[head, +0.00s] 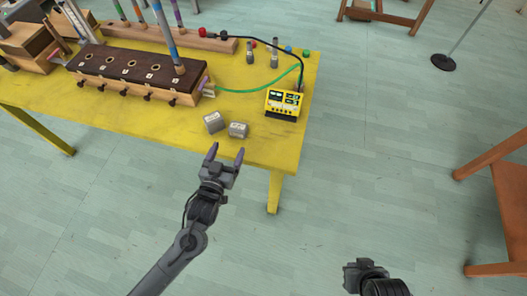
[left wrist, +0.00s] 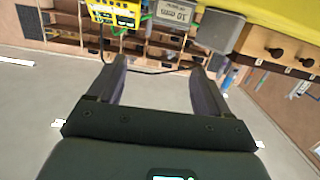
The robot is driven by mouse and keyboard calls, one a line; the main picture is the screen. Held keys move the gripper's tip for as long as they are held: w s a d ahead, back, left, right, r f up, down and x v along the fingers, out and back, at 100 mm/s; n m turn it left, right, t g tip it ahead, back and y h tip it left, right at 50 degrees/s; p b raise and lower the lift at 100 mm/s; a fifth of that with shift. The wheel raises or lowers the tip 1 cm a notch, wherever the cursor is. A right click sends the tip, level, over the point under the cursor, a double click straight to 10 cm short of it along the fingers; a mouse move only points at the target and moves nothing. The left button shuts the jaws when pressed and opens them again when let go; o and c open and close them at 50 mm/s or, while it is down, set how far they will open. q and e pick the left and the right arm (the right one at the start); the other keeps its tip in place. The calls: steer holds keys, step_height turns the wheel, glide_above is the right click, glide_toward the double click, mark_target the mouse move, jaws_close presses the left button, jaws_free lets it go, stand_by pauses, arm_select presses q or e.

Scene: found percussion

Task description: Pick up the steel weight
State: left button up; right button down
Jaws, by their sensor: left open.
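Two small grey metal blocks sit side by side near the front edge of the yellow table. The left one (head: 214,122) is plain grey on its near side in the left wrist view (left wrist: 220,30). The right one (head: 238,130) bears a printed label in the left wrist view (left wrist: 174,13). I cannot tell for sure which is the steel weight. My left gripper (head: 225,155) is open and empty, just short of the table edge, its fingers pointing toward the blocks. It also shows in the left wrist view (left wrist: 158,66). My right gripper (head: 364,272) is low at right, away from the table.
The yellow table (head: 120,117) carries a yellow meter (head: 284,103) right of the blocks, with a green cable (head: 245,90). A dark-topped wooden box (head: 128,68) with knobs stands at left. Several small objects stand behind. Floor in front is clear; a wooden chair (head: 497,180) stands at right.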

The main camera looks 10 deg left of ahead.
mark_target(236, 133)
arm_select(q)
steer(key=shift+t, duration=0.4)
steer(key=w+f+b, duration=0.1)
steer(key=b, duration=0.1)
steer(key=w+a+f+b, duration=0.1)
steer(key=f+b, duration=0.1)
steer(key=shift+w+a+f+b, duration=0.15)
steer(key=shift+w+f+b, duration=0.05)
steer(key=shift+w+b, duration=0.1)
steer(key=shift+w, duration=0.2)
steer(key=w, duration=0.2)
steer(key=w+d+b, duration=0.1)
steer(key=w, duration=0.1)
steer(key=shift+w+f+b, duration=0.15)
steer(key=shift+f+b, duration=0.05)
steer(key=shift+b, duration=0.1)
steer(key=shift+w+a, duration=0.1)
steer(key=shift+w, duration=0.3)
steer(key=shift+w+f, duration=0.15)
steer(key=w+b, duration=0.1)
steer(key=w, duration=0.1)
steer(key=w+f+b, duration=0.1)
steer(key=w, duration=0.1)
steer(key=shift+f+b, duration=0.1)
steer(key=shift+b, duration=0.2)
steer(key=shift+w, duration=0.4)
arm_select(e)
step_height(236, 133, down, 11)
steer(key=shift+a, duration=0.45)
